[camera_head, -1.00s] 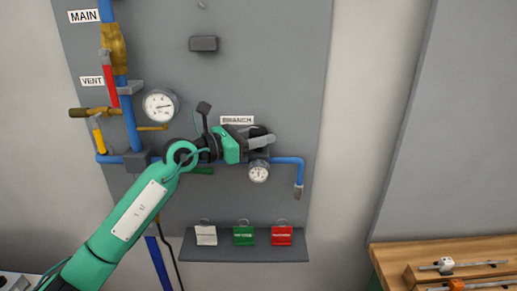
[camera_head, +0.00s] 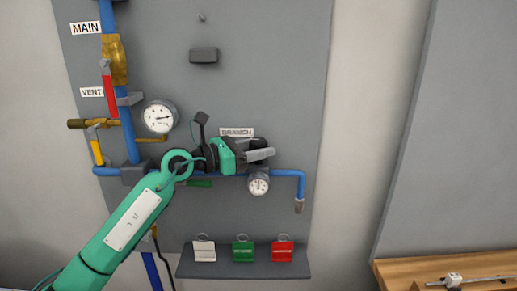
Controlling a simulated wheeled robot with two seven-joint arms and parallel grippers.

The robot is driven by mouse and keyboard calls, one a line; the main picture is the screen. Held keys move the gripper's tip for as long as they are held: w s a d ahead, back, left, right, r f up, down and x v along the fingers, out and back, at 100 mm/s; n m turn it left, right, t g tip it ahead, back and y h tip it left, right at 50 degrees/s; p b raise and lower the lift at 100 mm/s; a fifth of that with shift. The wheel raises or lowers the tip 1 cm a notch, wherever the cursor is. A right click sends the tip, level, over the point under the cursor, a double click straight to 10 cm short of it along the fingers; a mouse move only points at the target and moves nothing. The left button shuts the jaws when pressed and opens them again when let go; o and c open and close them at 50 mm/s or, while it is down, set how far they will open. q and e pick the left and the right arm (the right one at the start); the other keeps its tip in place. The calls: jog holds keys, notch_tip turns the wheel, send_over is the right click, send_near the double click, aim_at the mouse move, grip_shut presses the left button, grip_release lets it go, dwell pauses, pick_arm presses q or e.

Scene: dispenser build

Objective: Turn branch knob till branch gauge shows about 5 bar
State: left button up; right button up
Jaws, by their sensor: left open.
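My left gripper (camera_head: 262,153) is in front of the grey panel, just below the BRANCH label (camera_head: 237,132). Its grey fingers point right and are open, around or beside a dark knob (camera_head: 258,144); I cannot tell whether they touch it. The branch gauge (camera_head: 258,184) is a small white dial directly below the fingers. Its needle points roughly upward, but the numbers are too small to read. My right gripper is not in view.
White, green and red tags (camera_head: 243,251) are at a shelf (camera_head: 205,271) below. A wooden bench (camera_head: 400,273) is at lower right.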

pick_arm(q)
jog(key=b+v, duration=0.4)
jog(key=v, duration=0.9)
jog(key=shift+a, duration=0.3)
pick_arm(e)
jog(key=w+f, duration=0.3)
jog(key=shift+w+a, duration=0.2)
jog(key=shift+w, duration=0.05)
pick_arm(q)
jog(key=shift+s, duration=0.1)
